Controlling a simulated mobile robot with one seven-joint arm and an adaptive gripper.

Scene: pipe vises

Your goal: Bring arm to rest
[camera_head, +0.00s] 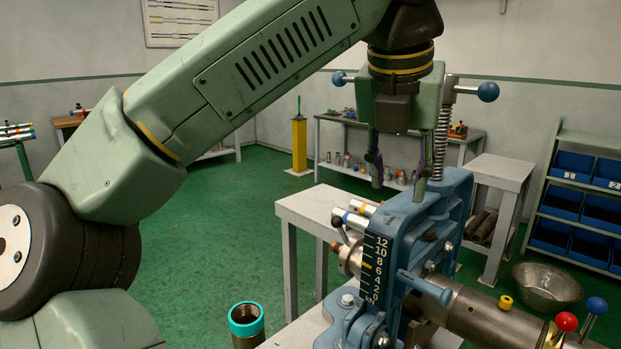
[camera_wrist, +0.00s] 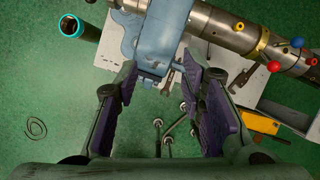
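My arm (camera_head: 250,80) reaches from the left across the head view, bent down at its end. My gripper (camera_head: 397,172) hangs above and beside the top of the blue pipe vise (camera_head: 400,235). In the wrist view my gripper (camera_wrist: 160,78) shows two fingers with purple pads, spread apart with nothing between them. The blue vise (camera_wrist: 160,35) lies beyond the fingertips. Whether any finger touches the vise cannot be told.
A steel pipe (camera_head: 480,318) runs through the vise. A teal-rimmed pipe piece (camera_head: 246,320) stands left of the bench. A metal bowl (camera_head: 547,287) and a rack of blue bins (camera_head: 580,200) are at right. Green floor (camera_head: 215,220) is open at centre left.

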